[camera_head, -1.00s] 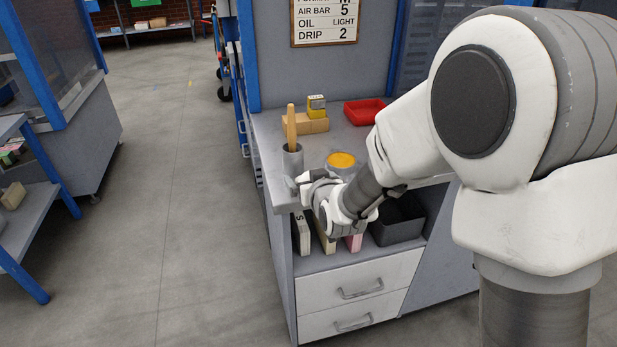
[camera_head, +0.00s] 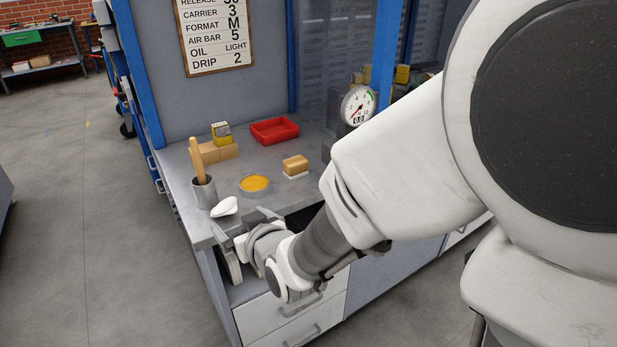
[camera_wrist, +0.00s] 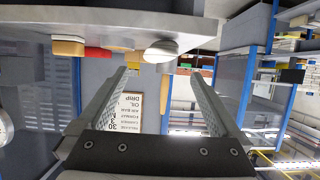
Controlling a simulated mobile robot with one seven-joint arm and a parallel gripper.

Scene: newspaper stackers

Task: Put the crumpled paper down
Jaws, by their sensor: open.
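The crumpled paper (camera_head: 225,207) is a small white lump resting on the grey counter (camera_head: 224,181) near its front edge, beside the grey cup. In the wrist view, which is upside down, a pale lump (camera_wrist: 161,50) that looks like the paper rests on the counter beyond the fingertips. My gripper (camera_head: 244,222) is at the counter's front edge, just in front of the paper. In the wrist view my gripper (camera_wrist: 158,77) has its fingers wide apart with nothing between them.
A grey cup (camera_head: 204,193) with a wooden-handled tool stands behind the paper. A round orange-topped item (camera_head: 254,183), a brown block (camera_head: 295,164), a red tray (camera_head: 274,130) and tan blocks (camera_head: 216,152) stand further back. Drawers (camera_head: 285,318) are below; open floor lies left.

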